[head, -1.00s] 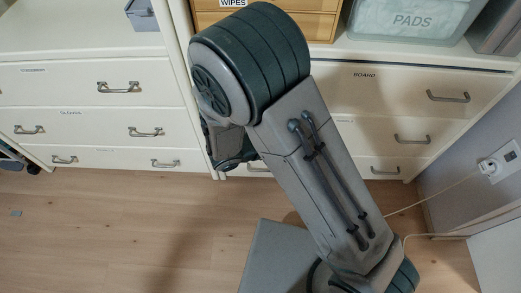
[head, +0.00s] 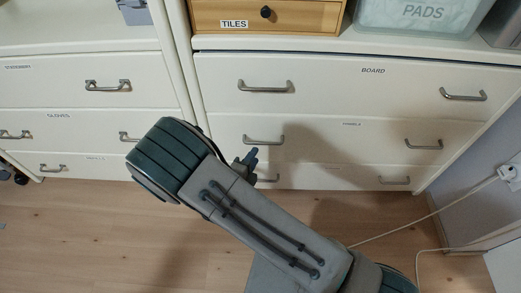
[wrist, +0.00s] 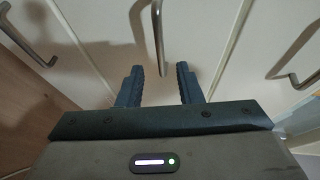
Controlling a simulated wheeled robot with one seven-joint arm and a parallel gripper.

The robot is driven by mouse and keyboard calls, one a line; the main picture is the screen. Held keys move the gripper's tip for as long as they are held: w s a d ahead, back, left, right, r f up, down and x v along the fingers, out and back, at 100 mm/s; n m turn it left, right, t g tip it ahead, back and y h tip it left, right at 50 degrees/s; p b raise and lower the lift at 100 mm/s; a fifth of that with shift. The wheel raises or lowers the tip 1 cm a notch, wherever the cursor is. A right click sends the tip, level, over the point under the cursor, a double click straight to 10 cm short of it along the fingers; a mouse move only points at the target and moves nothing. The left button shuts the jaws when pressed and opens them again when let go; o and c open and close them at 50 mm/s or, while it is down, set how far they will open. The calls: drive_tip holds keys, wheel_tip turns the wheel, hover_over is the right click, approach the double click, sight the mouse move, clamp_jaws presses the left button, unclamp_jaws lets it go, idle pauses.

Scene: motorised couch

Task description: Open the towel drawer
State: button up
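No label clearly reads towel in these frames. The right cabinet has a top drawer marked BOARD (head: 373,71), a middle drawer (head: 335,140) whose small label I cannot read surely, and a bottom drawer (head: 325,176). All look shut. My gripper (head: 247,163) is partly hidden by my arm, in front of the left handles of the lower two drawers. In the wrist view my gripper (wrist: 161,75) is open and empty. The middle drawer's handle (wrist: 161,40) lies just beyond the gap between the fingers, apparently not held. Handles of the neighbouring drawers show left (wrist: 27,35) and right (wrist: 293,52).
A wooden drawer box marked TILES (head: 300,17) and a clear bin marked PADS (head: 420,15) stand on top. A left cabinet (head: 95,70) adjoins, with drawers shut. A white cable (head: 440,210) runs across the right floor from the wall.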

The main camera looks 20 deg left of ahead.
sight(263, 144)
drive_tip(key=b+x, duration=0.1)
drive_tip(key=x, duration=0.5)
clamp_jaws()
